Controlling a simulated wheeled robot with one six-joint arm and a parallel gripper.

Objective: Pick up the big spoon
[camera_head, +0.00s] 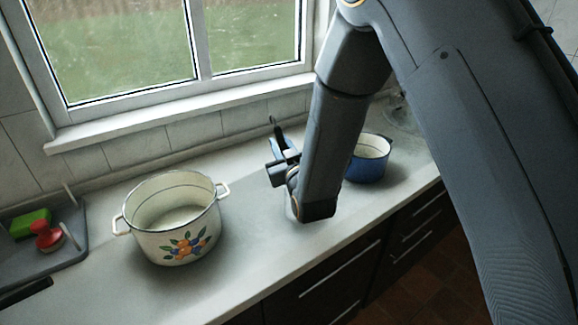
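My gripper (279,160) is in the middle of the view, above the counter between the two pots, and is seen partly from behind my arm. A thin dark piece with a hooked tip (274,124) stands up just beyond it. It may be the handle of the big spoon, but I cannot tell. I cannot tell whether it touches the gripper or stands behind it. No spoon bowl shows. The finger gap is too small and hidden to read.
A white enamel pot (188,246) with a fruit pattern stands on the counter (255,270) at left. A blue pot (367,169) is right of my forearm, partly hidden. A grey rack (75,250) holds a green sponge (30,223) and a red brush (48,237). A window is behind.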

